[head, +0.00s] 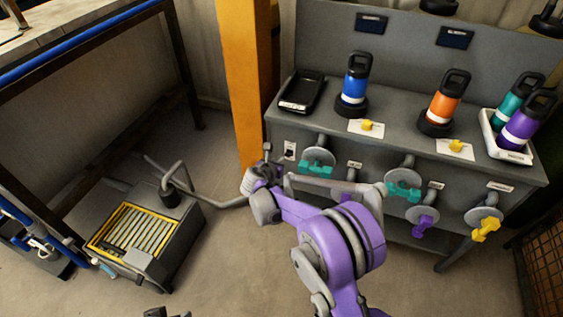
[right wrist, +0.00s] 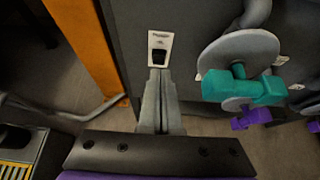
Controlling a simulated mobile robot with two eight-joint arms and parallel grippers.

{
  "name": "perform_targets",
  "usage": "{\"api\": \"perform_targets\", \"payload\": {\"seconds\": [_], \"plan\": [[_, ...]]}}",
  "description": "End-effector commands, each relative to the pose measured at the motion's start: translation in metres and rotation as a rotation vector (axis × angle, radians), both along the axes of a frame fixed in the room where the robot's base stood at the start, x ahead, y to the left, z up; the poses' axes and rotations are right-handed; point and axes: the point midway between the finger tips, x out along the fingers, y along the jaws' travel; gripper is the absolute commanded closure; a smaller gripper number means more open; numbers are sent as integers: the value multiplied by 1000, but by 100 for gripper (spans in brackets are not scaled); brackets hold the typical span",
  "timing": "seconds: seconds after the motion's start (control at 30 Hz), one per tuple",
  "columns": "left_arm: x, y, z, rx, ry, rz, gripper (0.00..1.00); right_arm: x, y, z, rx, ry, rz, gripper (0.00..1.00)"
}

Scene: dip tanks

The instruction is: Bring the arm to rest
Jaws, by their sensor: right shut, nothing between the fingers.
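My right arm is purple and grey and reaches in from the bottom of the head view. Its gripper (head: 267,150) is near the left front of the grey bench. In the right wrist view the two grey fingers (right wrist: 158,76) are together with nothing between them. They point at a white switch plate with a black rocker (right wrist: 160,48), which also shows on the bench front in the head view (head: 290,150). I cannot tell whether the tips touch it. A dark and grey piece at the bottom edge may be part of my left gripper (head: 155,312); its jaws cannot be made out.
The grey bench (head: 395,120) carries a blue bottle (head: 355,78), an orange bottle (head: 445,97), a black tray (head: 301,92) and a white tray (head: 500,146) with bottles. Valves with teal handles (head: 403,191) stick out in front. An orange post (head: 247,75) and a floor box (head: 140,240) stand left.

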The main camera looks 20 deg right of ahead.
Motion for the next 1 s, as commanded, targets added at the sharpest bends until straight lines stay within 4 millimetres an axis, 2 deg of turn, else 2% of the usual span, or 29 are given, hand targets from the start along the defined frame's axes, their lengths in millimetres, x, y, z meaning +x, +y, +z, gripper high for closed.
{"api": "perform_targets", "payload": {"seconds": [0.1, 0.63, 0.73, 0.87, 1.0], "plan": [[0, 0, 3, 0, -1, 0, 43, -2, 2, 6, 0, 0, 0, 100], [0, 0, 3, 0, -1, 0, 43, -3, 2, 7, 2, 0, -1, 100], [0, 0, 3, 0, -1, 0, 43, -8, -1, 12, 39, -10, -25, 100], [0, 0, 3, 0, -1, 0, 43, -35, -13, 32, 201, -53, -133, 100], [0, 0, 3, 0, -1, 0, 43, -88, -28, 58, 484, -131, -343, 100]]}}
